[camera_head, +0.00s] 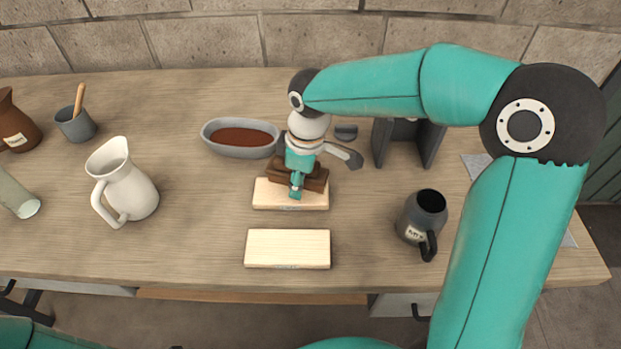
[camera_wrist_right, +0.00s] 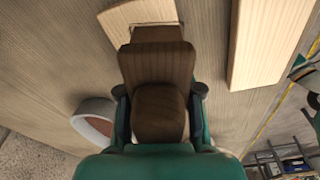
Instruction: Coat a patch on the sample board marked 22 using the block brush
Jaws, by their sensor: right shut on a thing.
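My right gripper (camera_head: 297,182) is shut on the brown block brush (camera_head: 317,181), which also shows between the fingers in the right wrist view (camera_wrist_right: 158,65). The brush is over the farther pale sample board (camera_head: 264,197), across its back part; I cannot tell whether its underside touches the wood. That board shows partly beyond the brush in the wrist view (camera_wrist_right: 125,18). A second pale board (camera_head: 288,248) lies nearer the front edge. Both have small marks on their front edges, too small to read. No coated patch shows on their visible parts. My left gripper is out of view.
A grey oval dish (camera_head: 240,150) of red-brown liquid stands left of the brush. A white pitcher (camera_head: 128,190) and grey pot (camera_head: 76,124) are farther left. A dark mug (camera_head: 424,215) stands right, a dark stand (camera_head: 384,143) behind. The table is clear between pitcher and boards.

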